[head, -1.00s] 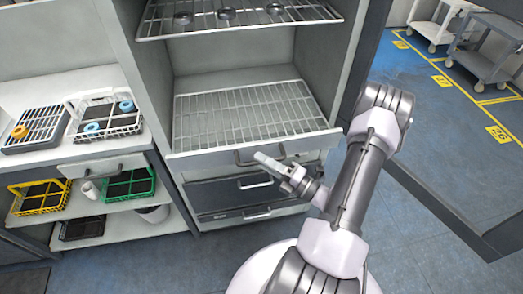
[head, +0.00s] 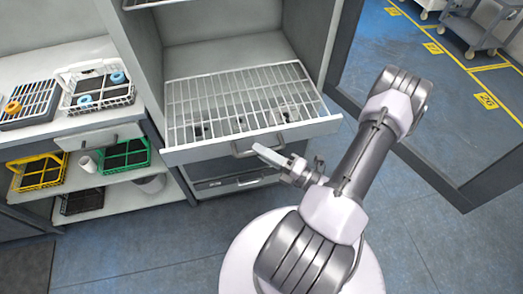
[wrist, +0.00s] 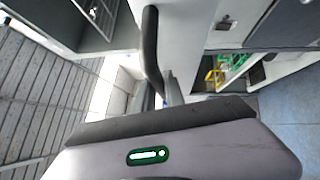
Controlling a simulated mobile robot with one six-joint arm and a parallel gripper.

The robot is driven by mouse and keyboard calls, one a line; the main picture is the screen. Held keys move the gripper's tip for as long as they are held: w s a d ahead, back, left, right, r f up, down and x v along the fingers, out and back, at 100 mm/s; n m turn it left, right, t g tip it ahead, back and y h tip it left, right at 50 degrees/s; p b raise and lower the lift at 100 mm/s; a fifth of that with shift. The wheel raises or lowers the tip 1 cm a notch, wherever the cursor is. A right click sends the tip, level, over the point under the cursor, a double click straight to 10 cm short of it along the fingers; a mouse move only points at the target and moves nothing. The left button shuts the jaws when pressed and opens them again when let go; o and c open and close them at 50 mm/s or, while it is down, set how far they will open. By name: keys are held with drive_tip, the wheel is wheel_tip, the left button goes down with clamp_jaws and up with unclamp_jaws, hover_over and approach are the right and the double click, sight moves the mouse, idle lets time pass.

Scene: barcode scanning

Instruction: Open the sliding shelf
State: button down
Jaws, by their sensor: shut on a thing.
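The sliding shelf (head: 235,95) is a wire rack with a pale front panel (head: 200,153). In the head view it sticks out of the grey cabinet toward me. Its handle (head: 243,153) is a grey bar on the front panel; it shows as a dark curved bar in the wrist view (wrist: 151,45). My gripper (head: 264,153) is at the right part of the handle, shut on it. In the wrist view the fingers (wrist: 165,93) meet at the handle's lower end, and the exact contact is partly hidden.
Drawers (head: 240,180) lie below the shelf, partly covered by it. Left are a counter with a rack (head: 28,103) and a white basket (head: 97,87), and yellow (head: 40,172) and green (head: 124,157) crates below. Grey carts (head: 480,38) stand far right.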

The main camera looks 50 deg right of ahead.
drive_tip(key=c, duration=1.4)
unclamp_jaws()
drive_tip(key=p+v, duration=0.2)
drive_tip(key=v, duration=1.5)
drive_tip(key=shift+s, duration=0.25)
drive_tip(key=shift+w, duration=0.1)
